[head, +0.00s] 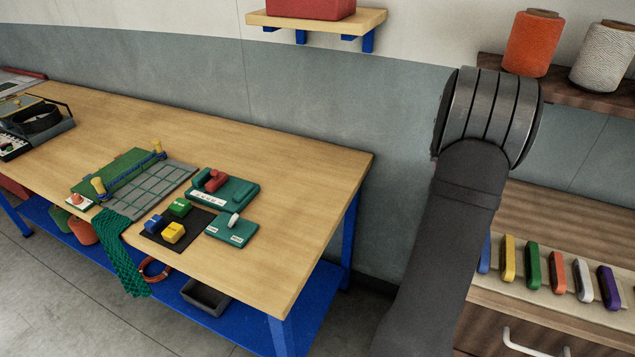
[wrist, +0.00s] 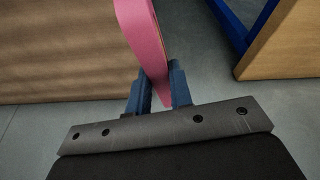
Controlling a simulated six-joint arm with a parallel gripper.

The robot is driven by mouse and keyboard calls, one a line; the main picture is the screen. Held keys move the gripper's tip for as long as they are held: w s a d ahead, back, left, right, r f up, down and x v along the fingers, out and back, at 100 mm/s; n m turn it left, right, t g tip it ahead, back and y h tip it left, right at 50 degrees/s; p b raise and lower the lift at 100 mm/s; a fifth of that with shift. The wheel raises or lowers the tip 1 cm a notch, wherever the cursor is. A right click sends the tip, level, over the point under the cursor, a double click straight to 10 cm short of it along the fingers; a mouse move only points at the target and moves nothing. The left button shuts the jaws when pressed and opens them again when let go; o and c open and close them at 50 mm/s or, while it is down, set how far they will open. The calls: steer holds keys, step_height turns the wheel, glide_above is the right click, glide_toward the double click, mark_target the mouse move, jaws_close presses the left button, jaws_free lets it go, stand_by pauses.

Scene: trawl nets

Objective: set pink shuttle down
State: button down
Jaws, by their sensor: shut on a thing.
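In the wrist view, my gripper (wrist: 158,90) is shut on the pink shuttle (wrist: 142,32), with one blue finger on each side of it. The shuttle extends up past the fingertips and out of the top of the picture. Grey floor shows beneath it, between a wooden cabinet on the left and the workbench on the right. In the head view, my arm stands at the right, and the gripper and the pink shuttle are hidden.
A row of coloured shuttles (head: 556,273) stands on the cabinet at right, below a shelf with orange (head: 531,43) and white (head: 603,56) twine spools. The workbench (head: 290,160) holds netting, a black mat with blocks and green trays. Its right end is clear.

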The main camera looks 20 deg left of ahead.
steer(key=s+a+n+g+y, duration=0.1)
steer(key=s+a+n, duration=0.15)
steer(key=a, duration=0.75)
steer(key=s+a+r+n+y, duration=0.1)
steer(key=a+n, duration=0.3)
steer(key=a, duration=0.7)
steer(key=s+a+n+g, duration=0.15)
steer(key=a+n, duration=0.25)
steer(key=a, duration=0.6)
steer(key=shift+t, duration=0.35)
steer(key=a+f, duration=0.2)
steer(key=a, duration=0.1)
steer(key=s+a+f, duration=0.1)
steer(key=a+f, duration=0.1)
steer(key=a, duration=0.2)
steer(key=a+f, duration=0.2)
steer(key=a, duration=0.1)
steer(key=shift+s+a, duration=0.3)
steer(key=shift+a, duration=0.1)
steer(key=shift+a+f, duration=0.3)
steer(key=shift+a, duration=0.1)
steer(key=shift+f, duration=1.9)
steer(key=shift+f, duration=0.15)
steer(key=c, duration=1.3)
jaws_free()
